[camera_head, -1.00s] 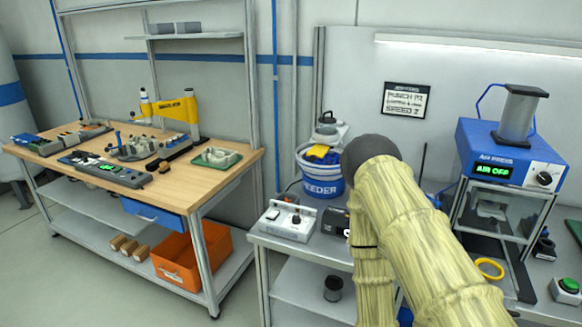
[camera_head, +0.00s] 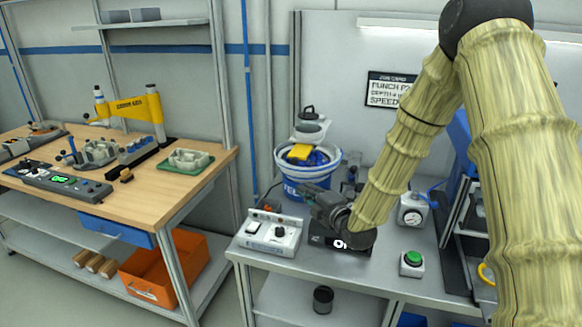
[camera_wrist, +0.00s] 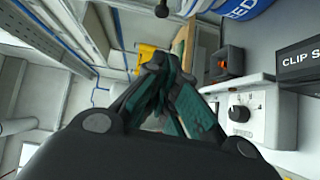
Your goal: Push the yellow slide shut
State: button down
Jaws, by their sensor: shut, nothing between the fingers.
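A yellow block-like part (camera_head: 298,152), the likeliest yellow slide, sits at the top of the blue feeder bucket (camera_head: 292,188) in the head view. I cannot tell how far open it is. My gripper (camera_head: 308,190) is just in front of the bucket's lower part, below the yellow part and apart from it. In the wrist view my gripper (camera_wrist: 156,62) has its dark green-padded fingers together and empty. A yellow patch (camera_wrist: 147,53) shows beyond the fingertips there; I cannot tell whether it is the slide.
A white control box (camera_head: 272,233) with a knob stands left of my gripper. A black display (camera_head: 325,243) lies below it. A green button box (camera_head: 412,262) and a gauge (camera_head: 411,216) stand to the right. A wooden bench (camera_head: 150,195) stands left, across a gap.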

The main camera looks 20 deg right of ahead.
aim_at(297, 157)
jog(key=w+p, duration=0.6)
jog(key=w, duration=0.7)
jog(key=shift+w+r, duration=0.25)
jog(key=shift+w, duration=0.05)
jog(key=w+d+b, duration=0.1)
jog(key=b, duration=0.1)
jog(key=w+d+b, duration=0.1)
jog(key=w+b, duration=0.1)
jog(key=shift+w+d+f, duration=0.15)
jog(key=shift+w+f, duration=0.05)
jog(key=shift+w, duration=0.1)
jog(key=shift+w+d+r+b, duration=0.3)
jog(key=shift+w+d+r, duration=0.15)
jog(key=shift+w, duration=0.05)
